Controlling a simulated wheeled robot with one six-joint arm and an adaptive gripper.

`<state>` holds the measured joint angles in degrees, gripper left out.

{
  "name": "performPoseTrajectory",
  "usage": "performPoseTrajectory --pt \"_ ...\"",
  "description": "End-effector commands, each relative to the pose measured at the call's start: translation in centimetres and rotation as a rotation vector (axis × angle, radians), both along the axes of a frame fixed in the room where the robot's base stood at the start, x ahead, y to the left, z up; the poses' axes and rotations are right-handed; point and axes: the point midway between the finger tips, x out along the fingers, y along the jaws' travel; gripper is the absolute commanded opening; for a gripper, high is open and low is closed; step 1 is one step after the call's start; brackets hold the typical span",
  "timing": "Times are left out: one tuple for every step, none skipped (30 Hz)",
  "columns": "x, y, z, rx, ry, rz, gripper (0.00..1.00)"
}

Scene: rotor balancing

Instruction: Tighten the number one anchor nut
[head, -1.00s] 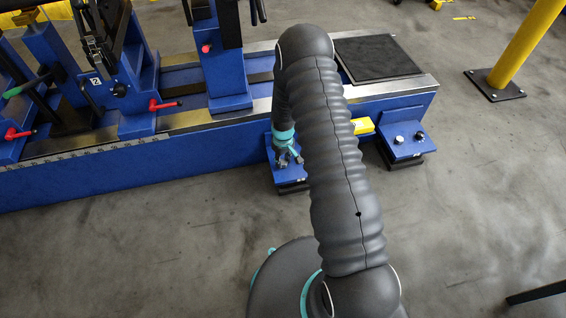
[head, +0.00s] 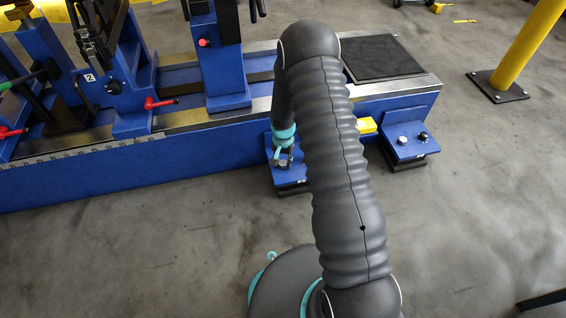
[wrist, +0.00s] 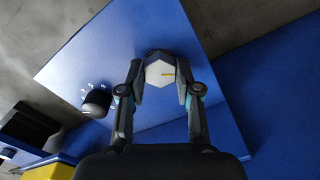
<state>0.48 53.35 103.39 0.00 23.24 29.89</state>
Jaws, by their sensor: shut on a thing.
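In the head view my gripper (head: 281,161) points down at the plate, and the nut there is largely hidden by the fingers.
A black knob (wrist: 97,102) with white numbers around it stands beside the nut. A second blue foot plate (head: 406,151) with two fittings lies to the right, past a yellow block (head: 366,126). A yellow post (head: 522,48) stands at the far right.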

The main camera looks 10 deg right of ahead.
Motion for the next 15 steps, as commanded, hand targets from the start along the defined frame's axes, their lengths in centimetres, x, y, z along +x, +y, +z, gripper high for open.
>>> performPoseTrajectory --pt "-0.03 0.02 -0.16 0.000 0.000 -0.043 0.00" --pt "-0.03 0.02 -0.15 0.000 0.000 -0.072 0.00" --pt "-0.03 0.02 -0.15 0.001 0.001 -0.110 0.00" --pt "-0.03 0.02 -0.15 0.001 0.001 -0.138 0.00" --pt "-0.05 0.02 -0.15 0.000 0.001 -0.167 0.00" --pt "-0.06 0.02 -0.16 0.000 0.001 -0.205 0.00" --pt "-0.06 0.02 -0.16 0.000 0.001 -0.233 0.00" --pt "-0.07 0.02 -0.16 0.000 0.001 -0.262 0.00" --pt "-0.07 0.02 -0.17 0.000 0.002 -0.300 0.00" --pt "-0.07 0.02 -0.17 0.000 0.002 -0.328 0.00" --pt "-0.07 0.02 -0.16 0.000 0.002 -0.357 0.00" --pt "-0.07 0.02 -0.16 0.000 0.001 -0.395 0.00" --pt "-0.07 0.02 -0.15 0.000 0.001 -0.423 0.00" --pt "-0.07 0.03 -0.15 0.000 0.001 -0.452 0.00" --pt "-0.06 0.02 -0.14 0.000 0.001 -0.489 0.00"
